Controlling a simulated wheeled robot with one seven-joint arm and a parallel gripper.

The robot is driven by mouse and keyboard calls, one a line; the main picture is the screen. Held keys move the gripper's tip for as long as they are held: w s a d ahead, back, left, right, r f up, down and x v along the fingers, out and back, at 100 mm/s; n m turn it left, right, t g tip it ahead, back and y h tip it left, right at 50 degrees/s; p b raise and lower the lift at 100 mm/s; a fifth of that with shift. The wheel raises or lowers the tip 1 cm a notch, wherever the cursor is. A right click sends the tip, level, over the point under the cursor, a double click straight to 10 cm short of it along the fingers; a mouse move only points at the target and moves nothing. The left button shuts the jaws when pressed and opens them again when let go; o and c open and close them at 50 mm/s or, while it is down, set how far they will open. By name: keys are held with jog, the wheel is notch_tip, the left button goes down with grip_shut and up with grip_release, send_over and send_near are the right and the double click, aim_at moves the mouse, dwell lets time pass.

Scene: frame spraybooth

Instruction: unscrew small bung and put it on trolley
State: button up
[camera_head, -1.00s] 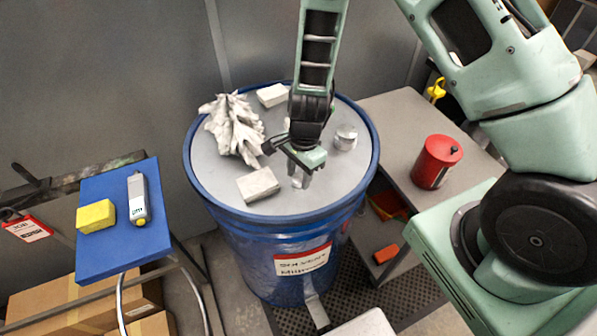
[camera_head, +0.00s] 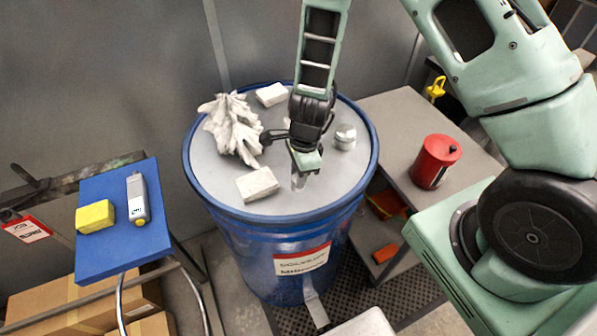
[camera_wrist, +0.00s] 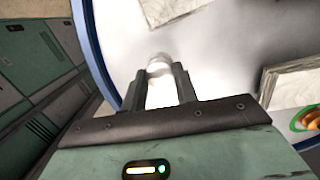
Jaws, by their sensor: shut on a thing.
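The blue drum (camera_head: 232,202) stands in the middle with a grey lid. My gripper (camera_head: 299,181) points down at the front right part of the lid. In the wrist view my gripper (camera_wrist: 161,88) has its two fingers close together on the small bung (camera_wrist: 159,65), a pale metallic round piece at the fingertips. The fingers hide most of it, and I cannot tell whether it is still seated in the lid. A grey trolley-like unit (camera_head: 393,107) with a lower shelf stands right of the drum.
On the lid lie a crumpled white rag (camera_head: 233,128), two pale blocks (camera_head: 257,184) (camera_head: 271,94) and a larger metal cap (camera_head: 345,137). A red can (camera_head: 436,161) stands on the grey unit. A blue board (camera_head: 118,250) at left holds a yellow sponge (camera_head: 95,217) and a grey device (camera_head: 138,197).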

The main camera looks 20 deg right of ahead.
jog(key=n, duration=0.3)
jog(key=shift+w, duration=0.1)
jog(key=shift+r+n+p, duration=0.1)
jog(key=shift+n+p, duration=0.2)
jog(key=shift+p, duration=0.05)
jog(key=n, duration=0.3)
jog(key=shift+g, duration=0.4)
jog(key=shift+n, duration=0.7)
jog(key=n, duration=0.3)
jog(key=shift+w+a+n+h+p, duration=0.1)
jog(key=shift+n+h+p, duration=0.2)
jog(key=shift+n+g, duration=0.3)
jog(key=shift+n, duration=0.1)
